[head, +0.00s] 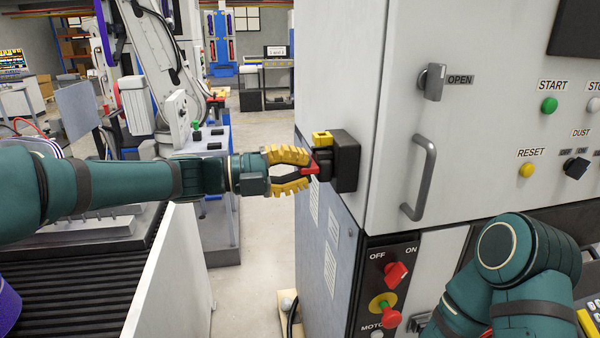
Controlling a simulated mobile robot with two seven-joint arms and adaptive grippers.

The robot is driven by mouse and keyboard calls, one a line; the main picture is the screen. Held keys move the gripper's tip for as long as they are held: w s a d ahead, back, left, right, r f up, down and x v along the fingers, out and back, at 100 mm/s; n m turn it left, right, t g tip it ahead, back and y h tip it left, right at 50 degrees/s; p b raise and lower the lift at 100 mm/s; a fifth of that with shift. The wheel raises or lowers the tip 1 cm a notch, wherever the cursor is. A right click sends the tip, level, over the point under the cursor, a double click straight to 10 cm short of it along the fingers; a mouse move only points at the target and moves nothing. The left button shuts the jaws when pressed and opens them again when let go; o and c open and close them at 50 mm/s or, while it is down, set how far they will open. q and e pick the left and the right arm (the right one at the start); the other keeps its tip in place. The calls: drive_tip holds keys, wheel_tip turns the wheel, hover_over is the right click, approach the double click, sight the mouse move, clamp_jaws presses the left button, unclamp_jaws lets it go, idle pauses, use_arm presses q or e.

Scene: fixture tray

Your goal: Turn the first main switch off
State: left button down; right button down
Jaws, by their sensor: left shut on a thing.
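My left gripper (311,165) reaches in from the left, its yellow ridged fingers shut on the red handle (312,171) of a switch. The switch has a black box (346,160) with a yellow part (322,138) on top, and is mounted on the side of the grey cabinet (330,75). The fingers cover part of the handle, and I cannot tell its on or off position. My right arm shows at the lower right, but I cannot make out its gripper.
A lower panel carries a red knob (396,273) marked OFF and ON and a red button (390,316). The cabinet front has a grey door handle (420,178), an OPEN latch (432,82), a green START button (549,104) and a yellow RESET button (526,170).

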use_arm(q)
drive_tip(key=shift+f+m, duration=0.15)
drive_tip(key=shift+m, duration=0.35)
drive_tip(key=c, duration=1)
unclamp_jaws()
drive_tip(key=shift+d, duration=0.1)
drive_tip(key=shift+a, duration=0.2)
drive_tip(key=s+a, duration=0.2)
drive_tip(key=a, duration=0.9)
drive_tip(key=shift+s+a, duration=0.2)
drive_tip(key=shift+a, duration=0.05)
